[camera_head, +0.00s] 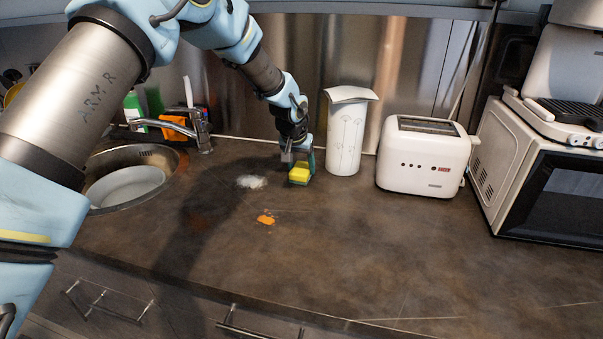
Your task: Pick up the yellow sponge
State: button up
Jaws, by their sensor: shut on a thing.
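The yellow sponge (300,173) with a green layer is at the back of the dark countertop, left of the white paper towel roll. My gripper (300,157) reaches down from the upper left and is shut on the sponge. The sponge is at or just above the counter; I cannot tell whether it touches. The fingers are small and partly hidden against the sponge.
A paper towel roll (346,130) stands close on the right, then a white toaster (425,155) and a microwave (545,185). A sink (125,178) with a faucet (190,125) is at left. White powder (251,182) and an orange spill (265,219) lie on the counter (400,260), whose front is clear.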

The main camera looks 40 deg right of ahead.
aim_at(301, 169)
jog(key=shift+r, duration=0.1)
notch_tip(301, 169, up, 10)
jog(key=b, duration=0.3)
jog(key=o, duration=0.8)
jog(key=c, duration=0.7)
dwell(0.5)
